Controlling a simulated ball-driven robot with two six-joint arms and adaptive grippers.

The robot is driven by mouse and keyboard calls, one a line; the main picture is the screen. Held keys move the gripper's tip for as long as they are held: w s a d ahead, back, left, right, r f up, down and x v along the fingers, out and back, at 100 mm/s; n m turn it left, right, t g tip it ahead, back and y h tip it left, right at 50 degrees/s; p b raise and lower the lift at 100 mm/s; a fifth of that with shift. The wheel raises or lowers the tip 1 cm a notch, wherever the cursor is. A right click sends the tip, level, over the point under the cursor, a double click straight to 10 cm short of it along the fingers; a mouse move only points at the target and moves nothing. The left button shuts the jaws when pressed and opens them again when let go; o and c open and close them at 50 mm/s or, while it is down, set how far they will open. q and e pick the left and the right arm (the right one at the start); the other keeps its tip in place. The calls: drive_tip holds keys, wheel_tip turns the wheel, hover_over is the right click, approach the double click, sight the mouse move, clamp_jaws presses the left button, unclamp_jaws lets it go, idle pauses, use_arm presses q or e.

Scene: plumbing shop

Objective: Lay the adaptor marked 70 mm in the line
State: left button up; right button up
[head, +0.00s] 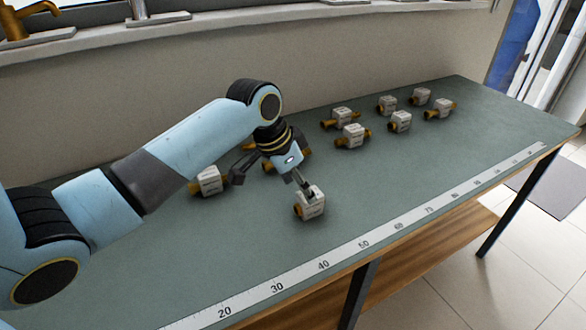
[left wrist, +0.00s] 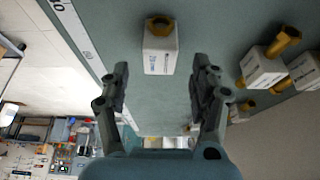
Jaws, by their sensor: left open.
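Several adaptors, white blocks with brass ends, are on the green table. One adaptor (head: 310,203) stands apart near the front, by one finger of my left gripper (head: 272,184). In the left wrist view an adaptor (left wrist: 159,52) with a dark-centred brass end lies just beyond the open fingertips (left wrist: 162,72), roughly centred between them, with nothing gripped. Another adaptor (head: 209,181) sits left of the gripper, and one more behind it is mostly hidden. The printed markings are too small to read, so I cannot tell which one is 70 mm. My right gripper is out of view.
More adaptors (head: 352,136) are grouped at the back right of the table. A white numbered scale (head: 364,244) runs along the front edge. Bare green surface lies between the group and the scale. A wall with a ledge stands behind the table.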

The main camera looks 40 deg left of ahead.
use_arm(q)
drive_tip(key=v, duration=0.5)
drive_tip(key=shift+s, duration=0.1)
idle(0.4)
